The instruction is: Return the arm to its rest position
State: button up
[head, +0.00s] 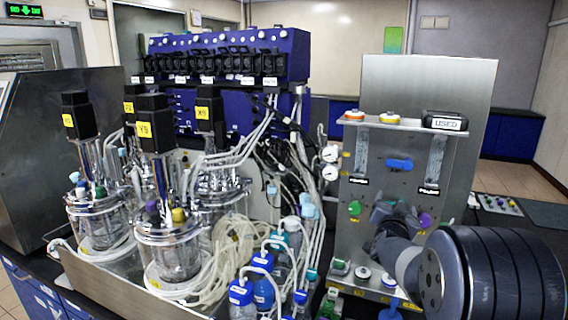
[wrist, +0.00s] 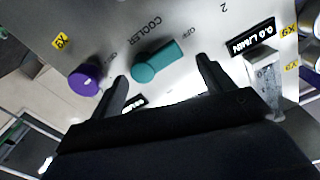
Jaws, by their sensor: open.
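My arm reaches in from the lower right of the head view, and my gripper (head: 393,213) is in front of the metal control panel (head: 384,190). In the wrist view my gripper (wrist: 163,70) has its two fingers spread apart. A teal knob (wrist: 157,62) marked COOLER lies between and beyond the fingertips. A purple knob (wrist: 84,79) is left of the left finger; in the head view a purple knob (head: 425,220) shows just right of my gripper. Nothing is seen held. I cannot tell whether a fingertip touches the panel.
Glass bioreactor vessels (head: 170,250) with black motors stand at the left. Loose tubing (head: 215,265) and blue-capped bottles (head: 263,285) are left of my arm. A black USED box (head: 445,121) sits on the panel's top shelf. A dark mat (head: 535,213) lies at the right.

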jog(key=m, duration=0.3)
jog(key=shift+s+d+r, duration=0.15)
jog(key=shift+s+r, duration=0.05)
jog(key=b+v, duration=0.2)
jog(key=v, duration=0.8)
jog(key=shift+s+b, duration=0.3)
jog(key=shift+s, duration=0.05)
jog(key=shift+a, duration=0.25)
